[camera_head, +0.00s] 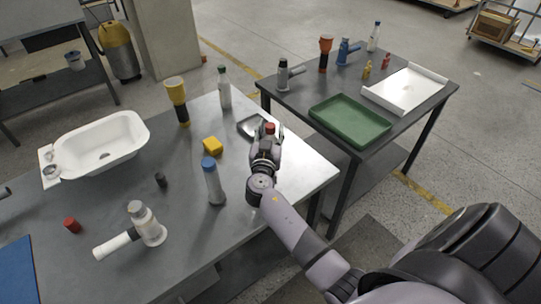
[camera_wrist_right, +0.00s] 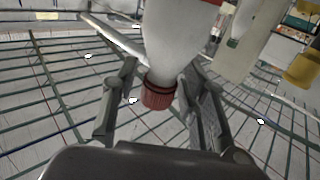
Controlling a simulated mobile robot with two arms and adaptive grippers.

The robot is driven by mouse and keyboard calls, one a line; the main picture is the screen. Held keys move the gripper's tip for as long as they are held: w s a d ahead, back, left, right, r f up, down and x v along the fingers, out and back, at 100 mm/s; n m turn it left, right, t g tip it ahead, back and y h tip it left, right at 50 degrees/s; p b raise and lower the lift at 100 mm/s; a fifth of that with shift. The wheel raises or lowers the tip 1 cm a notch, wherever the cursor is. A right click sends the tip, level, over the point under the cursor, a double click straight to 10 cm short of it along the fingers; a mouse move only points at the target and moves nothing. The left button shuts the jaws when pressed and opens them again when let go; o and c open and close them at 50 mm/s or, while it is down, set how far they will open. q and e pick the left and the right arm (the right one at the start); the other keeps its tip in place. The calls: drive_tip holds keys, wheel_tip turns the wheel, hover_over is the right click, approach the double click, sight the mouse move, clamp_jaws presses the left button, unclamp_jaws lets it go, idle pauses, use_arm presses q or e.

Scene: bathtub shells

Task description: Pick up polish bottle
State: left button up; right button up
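The polish bottle looks to be the white bottle with a ribbed red cap in the right wrist view (camera_wrist_right: 172,45), where the picture is upside down. Its red cap shows in the head view (camera_head: 270,128), just above my right gripper (camera_head: 265,150); the gripper hides most of its body. In the wrist view the fingers of the right gripper (camera_wrist_right: 158,75) lie on both sides of the bottle near its shoulder. A small gap seems to show at one finger, so a firm grip is unclear. The bottle's base is hidden. My left gripper is not in view.
A small dark tray (camera_head: 247,125) lies close by my right gripper. A second table holds a green tray (camera_head: 350,121).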

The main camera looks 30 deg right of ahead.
clamp_jaws()
idle(0.6)
